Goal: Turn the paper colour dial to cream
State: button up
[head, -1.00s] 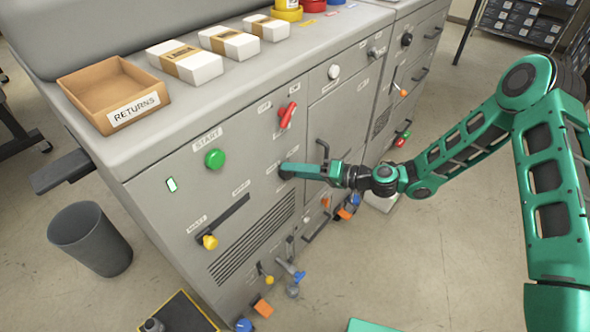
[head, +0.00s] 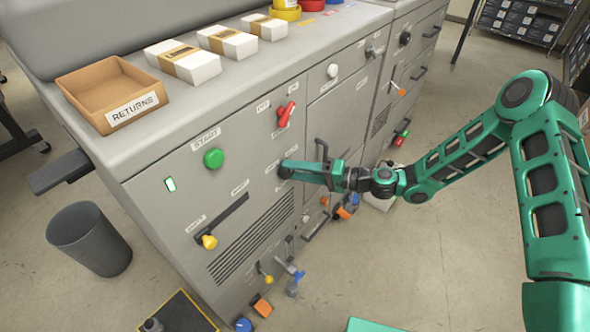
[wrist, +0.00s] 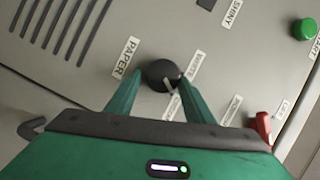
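The dial (wrist: 160,74) is a round black knob on the grey machine front, beside a label reading PAPER (wrist: 126,58). A label reading WHITE (wrist: 195,66) lies on its other side. Further labels are partly hidden or too blurred to read, and I cannot make out CREAM or where the dial points. My gripper (head: 287,169) is at the panel, right of and below the green START button (head: 213,158). In the wrist view its green fingers (wrist: 161,82) straddle the dial, close against both sides, and appear shut on it.
A red knob (head: 286,113) sits above my gripper, and it shows in the wrist view (wrist: 263,126). A yellow-knobbed slider (head: 209,241) and vent slots lie below left. A door handle (head: 321,150) stands out close to my gripper. A bin (head: 89,241) is on the floor at left.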

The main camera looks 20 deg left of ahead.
jog(key=shift+o, duration=1.2)
jog(key=shift+w+d+f, duration=0.1)
jog(key=shift+w+f, duration=0.05)
jog(key=shift+w, duration=0.05)
jog(key=shift+s, duration=0.1)
jog(key=d+r, duration=0.1)
jog(key=d, duration=0.9)
jog(key=shift+d+r, duration=0.25)
jog(key=shift+d, duration=0.05)
jog(key=shift+s, duration=0.1)
